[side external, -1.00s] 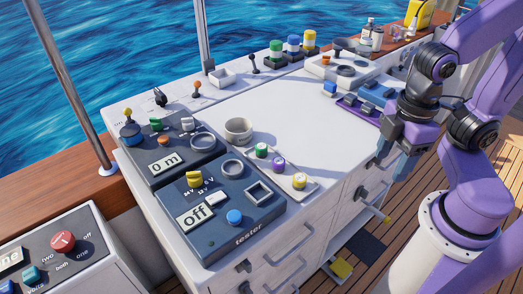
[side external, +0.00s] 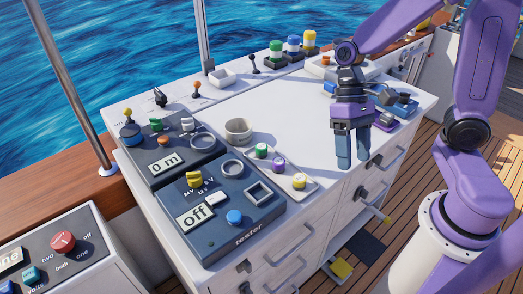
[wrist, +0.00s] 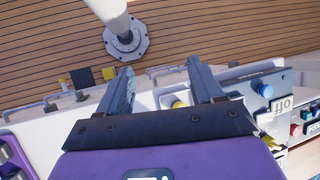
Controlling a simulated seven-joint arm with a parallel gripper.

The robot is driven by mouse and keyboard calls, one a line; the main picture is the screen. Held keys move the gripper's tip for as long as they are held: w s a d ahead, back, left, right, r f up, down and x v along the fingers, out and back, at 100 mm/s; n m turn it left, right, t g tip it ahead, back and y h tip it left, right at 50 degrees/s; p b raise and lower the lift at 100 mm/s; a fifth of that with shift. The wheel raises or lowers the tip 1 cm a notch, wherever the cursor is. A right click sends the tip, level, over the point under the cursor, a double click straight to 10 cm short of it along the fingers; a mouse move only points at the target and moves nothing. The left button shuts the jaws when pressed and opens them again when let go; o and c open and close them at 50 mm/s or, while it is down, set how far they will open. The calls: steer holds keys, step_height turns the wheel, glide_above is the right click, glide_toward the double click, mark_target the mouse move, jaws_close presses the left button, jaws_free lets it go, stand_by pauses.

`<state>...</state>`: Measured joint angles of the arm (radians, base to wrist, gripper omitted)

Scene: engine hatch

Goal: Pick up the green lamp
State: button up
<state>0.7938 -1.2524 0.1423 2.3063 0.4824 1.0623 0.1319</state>
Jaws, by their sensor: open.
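Two green things could be the lamp. A tall green-topped cylinder (side external: 275,48) stands upright on a dark base on the back ledge, beside similar blue and yellow ones. My gripper (side external: 352,165) points down above the right part of the white worktop, right of the tray, open and empty. In the wrist view my gripper (wrist: 160,66) shows its two fingers apart. I cannot make out a green lamp there.
The tester box (side external: 218,222) and another dark panel (side external: 168,158) fill the left side. The worktop's middle is clear.

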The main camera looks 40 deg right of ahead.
steer(key=w+d+f+m+y, duration=0.1)
steer(key=w+m+y, duration=0.2)
steer(key=w+m, duration=0.2)
steer(key=w+d+f+m+y, duration=0.2)
steer(key=w+m+y, duration=0.1)
steer(key=w+m, duration=0.25)
steer(key=m+t+y, duration=0.4)
steer(key=m+t, duration=0.4)
steer(key=m, duration=0.2)
glide_toward(262, 146)
steer(key=a+f, duration=0.2)
steer(key=shift+w+a+f, duration=0.1)
steer(key=shift+w+a, duration=0.15)
steer(key=shift+a, duration=0.05)
steer(key=shift+r+x, duration=0.2)
steer(key=shift+x, duration=1.1)
steer(key=shift+r+x, duration=0.2)
steer(key=shift+x, duration=1.15)
steer(key=shift+a, duration=0.15)
steer(key=c, duration=1.1)
